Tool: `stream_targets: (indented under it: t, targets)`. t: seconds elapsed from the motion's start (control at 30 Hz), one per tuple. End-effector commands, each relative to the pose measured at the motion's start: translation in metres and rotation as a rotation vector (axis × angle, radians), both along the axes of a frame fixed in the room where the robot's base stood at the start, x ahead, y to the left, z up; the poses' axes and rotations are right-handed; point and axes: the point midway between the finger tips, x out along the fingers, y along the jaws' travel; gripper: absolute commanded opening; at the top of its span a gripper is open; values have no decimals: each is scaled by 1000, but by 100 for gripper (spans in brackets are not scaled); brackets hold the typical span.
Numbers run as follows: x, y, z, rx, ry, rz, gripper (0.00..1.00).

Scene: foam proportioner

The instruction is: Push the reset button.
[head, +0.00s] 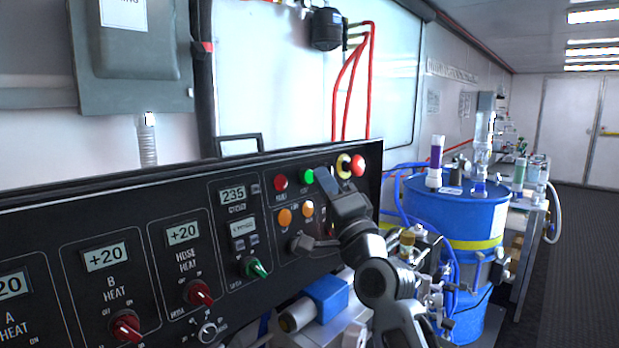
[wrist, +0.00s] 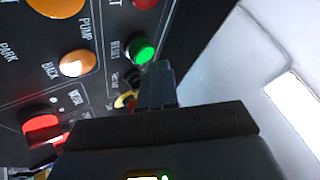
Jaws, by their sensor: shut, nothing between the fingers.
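The reset button is a green round button (head: 307,176) on the upper right of the black control panel. It also shows in the wrist view (wrist: 143,49) with the word RESET beside it. My gripper (head: 326,178) is shut and empty, in front of the panel just right of the green button. In the wrist view the closed fingertips (wrist: 158,70) are close beside the button's lower right edge. I cannot tell whether they touch it. The button's face is mostly uncovered.
A red button (head: 280,183) sits left of the green one. A red emergency stop with a yellow ring (head: 357,166) is to the right, near my fingers. Orange (head: 285,217) and pale orange buttons are below. A blue drum (head: 455,208) with hoses stands beyond the panel.

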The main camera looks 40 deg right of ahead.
Motion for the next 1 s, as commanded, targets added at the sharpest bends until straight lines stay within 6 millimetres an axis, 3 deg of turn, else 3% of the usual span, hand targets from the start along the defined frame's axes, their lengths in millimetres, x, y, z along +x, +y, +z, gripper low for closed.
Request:
stream_targets:
  t: [0.47,1.0]
  targets:
    - [-8,0,1,0,0,-1,0]
    - [-51,-2,9,0,1,-1,0]
